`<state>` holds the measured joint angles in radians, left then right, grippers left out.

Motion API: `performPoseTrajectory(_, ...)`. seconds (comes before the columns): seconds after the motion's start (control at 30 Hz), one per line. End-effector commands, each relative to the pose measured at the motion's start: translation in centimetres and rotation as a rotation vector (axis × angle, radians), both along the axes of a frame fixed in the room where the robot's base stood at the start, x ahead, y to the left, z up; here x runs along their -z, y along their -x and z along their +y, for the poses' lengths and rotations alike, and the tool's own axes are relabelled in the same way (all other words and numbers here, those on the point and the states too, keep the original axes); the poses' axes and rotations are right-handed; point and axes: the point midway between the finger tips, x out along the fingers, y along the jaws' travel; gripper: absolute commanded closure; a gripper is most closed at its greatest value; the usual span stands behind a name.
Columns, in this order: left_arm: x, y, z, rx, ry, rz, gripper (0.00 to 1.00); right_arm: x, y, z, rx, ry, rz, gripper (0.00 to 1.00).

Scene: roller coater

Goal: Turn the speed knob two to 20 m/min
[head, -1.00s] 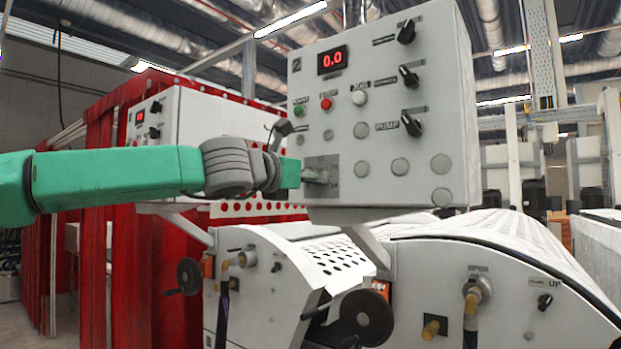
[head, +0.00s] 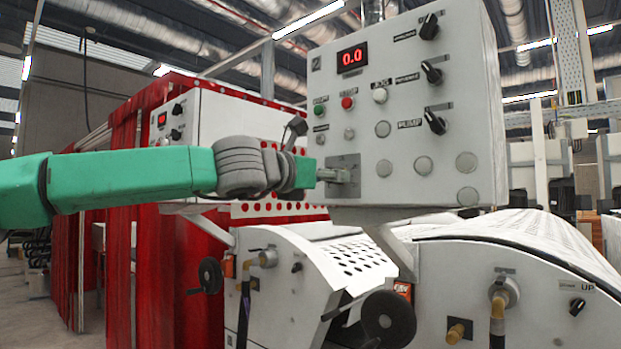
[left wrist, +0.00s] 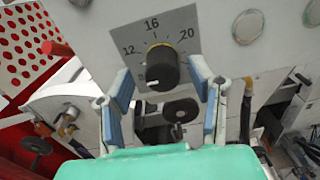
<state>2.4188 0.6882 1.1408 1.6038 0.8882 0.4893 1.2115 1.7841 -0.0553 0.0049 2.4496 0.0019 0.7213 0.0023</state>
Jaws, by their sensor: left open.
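The speed knob (left wrist: 162,68) is black and round on a grey dial plate (left wrist: 180,30) marked 12, 16 and 20. In the left wrist view its white mark sits at its lower left, away from the 20. My left gripper (left wrist: 161,82) is open, with a blue-padded finger on each side of the knob, apart from it in the picture. In the head view my left gripper (head: 336,176) is in front of the dial plate (head: 343,160) low on the control panel (head: 440,190), and it hides the knob there. My right gripper is not in view.
A second panel (head: 215,120) stands behind my left arm, beside red curtains (head: 150,250). White machine housings with handwheels (head: 388,318) lie below.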

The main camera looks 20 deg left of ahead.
Motion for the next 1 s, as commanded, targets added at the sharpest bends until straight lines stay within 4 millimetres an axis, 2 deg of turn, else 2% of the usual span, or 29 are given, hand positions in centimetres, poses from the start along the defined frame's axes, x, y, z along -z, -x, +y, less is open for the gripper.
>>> performPoseTrajectory(0.3,0.1,6.1,2.5,0.0,0.003,0.0,0.51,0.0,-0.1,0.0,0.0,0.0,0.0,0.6)
performPoseTrajectory(0.43,0.2,7.9,3.3,-0.001,0.003,0.001,0.51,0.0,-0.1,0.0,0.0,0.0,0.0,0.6)
performPoseTrajectory(0.6,0.4,8.9,3.5,0.0,0.001,0.005,0.51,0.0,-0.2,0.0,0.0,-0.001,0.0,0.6)
performPoseTrajectory(1.0,0.3,9.1,3.1,0.007,-0.009,-0.002,0.51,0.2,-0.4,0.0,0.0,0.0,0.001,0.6)
